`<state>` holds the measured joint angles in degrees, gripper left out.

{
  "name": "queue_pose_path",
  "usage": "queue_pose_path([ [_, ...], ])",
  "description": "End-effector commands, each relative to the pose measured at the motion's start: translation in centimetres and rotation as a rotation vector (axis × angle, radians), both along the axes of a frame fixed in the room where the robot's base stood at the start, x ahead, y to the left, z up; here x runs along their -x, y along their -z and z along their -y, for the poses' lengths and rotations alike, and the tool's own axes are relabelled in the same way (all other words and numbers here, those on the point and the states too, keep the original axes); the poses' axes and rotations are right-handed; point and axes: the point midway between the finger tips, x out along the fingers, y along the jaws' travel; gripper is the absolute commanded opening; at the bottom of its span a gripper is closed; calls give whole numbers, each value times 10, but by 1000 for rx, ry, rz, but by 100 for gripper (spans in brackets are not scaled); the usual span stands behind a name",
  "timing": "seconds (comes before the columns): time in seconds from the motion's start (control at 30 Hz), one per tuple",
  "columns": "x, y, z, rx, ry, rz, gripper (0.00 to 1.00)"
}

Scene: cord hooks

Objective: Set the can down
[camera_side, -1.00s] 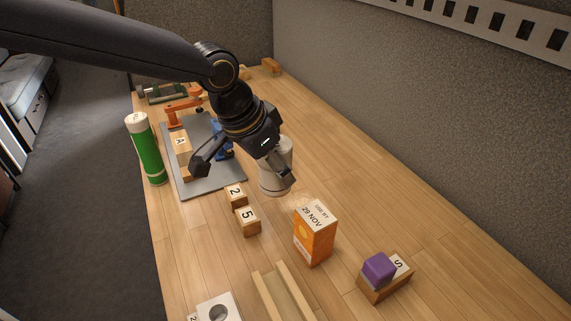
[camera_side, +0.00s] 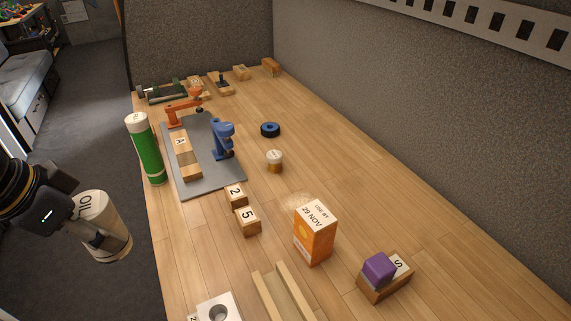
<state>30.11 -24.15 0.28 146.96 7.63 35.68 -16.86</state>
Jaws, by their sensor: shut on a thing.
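The can (camera_side: 104,228) is pale, with a white top marked "OIL". The can appears over the dark floor, left of the table's edge in the picture, and touches nothing but my gripper. The wooden table (camera_side: 350,190) fills the middle and right of the view.
A green cylinder (camera_side: 145,150) stands near the table's left edge. A grey mat (camera_side: 207,178) holds a block marked A and a blue hook stand (camera_side: 222,138). Small jar (camera_side: 275,161), blue ring (camera_side: 270,130), orange carton (camera_side: 314,237) and blocks stand around.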

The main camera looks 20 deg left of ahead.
Motion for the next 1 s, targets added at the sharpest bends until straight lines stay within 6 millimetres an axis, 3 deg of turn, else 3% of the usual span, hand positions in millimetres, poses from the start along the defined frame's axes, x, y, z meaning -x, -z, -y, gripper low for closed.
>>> queue_pose_path([
  [0.17, -13, -2, 2, 1, -6, 3, 15],
  [0.47, -82, 31, 24, -1, -6, 2, 15],
  [0.63, -110, 63, 32, -1, -7, 1, 15],
  [1.0, -134, 100, 40, 0, -5, 3, 15],
])
